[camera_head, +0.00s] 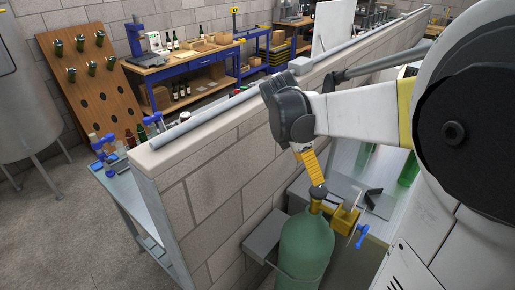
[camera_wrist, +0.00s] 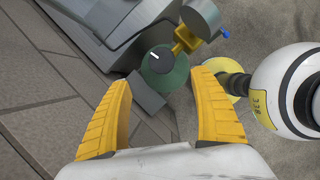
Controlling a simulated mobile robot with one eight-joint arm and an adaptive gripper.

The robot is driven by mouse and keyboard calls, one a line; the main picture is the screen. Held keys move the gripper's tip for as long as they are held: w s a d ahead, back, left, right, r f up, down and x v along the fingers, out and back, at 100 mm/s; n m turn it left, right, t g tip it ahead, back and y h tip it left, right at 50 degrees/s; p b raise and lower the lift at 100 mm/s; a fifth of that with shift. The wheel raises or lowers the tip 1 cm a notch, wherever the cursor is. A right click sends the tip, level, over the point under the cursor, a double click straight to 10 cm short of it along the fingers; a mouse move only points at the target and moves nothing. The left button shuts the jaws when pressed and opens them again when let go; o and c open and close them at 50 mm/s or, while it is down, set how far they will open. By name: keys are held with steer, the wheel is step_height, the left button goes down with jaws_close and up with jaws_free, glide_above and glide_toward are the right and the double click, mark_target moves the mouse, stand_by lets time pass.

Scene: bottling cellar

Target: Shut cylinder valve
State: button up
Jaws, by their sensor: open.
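A green gas cylinder (camera_head: 305,248) stands beside the block wall in the head view. At its top are a brass valve (camera_head: 316,207) and brass fittings (camera_head: 345,219) with a blue handle (camera_head: 361,236). The wrist view shows the green cylinder top (camera_wrist: 172,82) with a dark round knob (camera_wrist: 158,61) bearing a white mark. My gripper (camera_head: 317,188) points down over the valve in the head view. In the wrist view its yellow fingers (camera_wrist: 162,76) are apart, with the knob just beyond the gap between their tips. I cannot tell whether they touch it.
A low block wall (camera_head: 200,188) runs close along the left of the cylinder. A grey bracket (camera_head: 266,236) is between wall and cylinder. Green bottles (camera_head: 408,168) stand to the right, near my arm. Beyond the wall are a blue workbench (camera_head: 190,68) and open floor.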

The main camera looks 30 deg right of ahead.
mark_target(318, 189)
steer(key=b+x, duration=0.1)
steer(key=x, duration=0.4)
steer(key=b+x, duration=0.1)
steer(key=x, duration=0.4)
steer(key=shift+s+d+f+b, duration=0.2)
steer(key=shift+s+f+b, duration=0.05)
steer(key=shift+b, duration=0.05)
steer(key=c, duration=1.2)
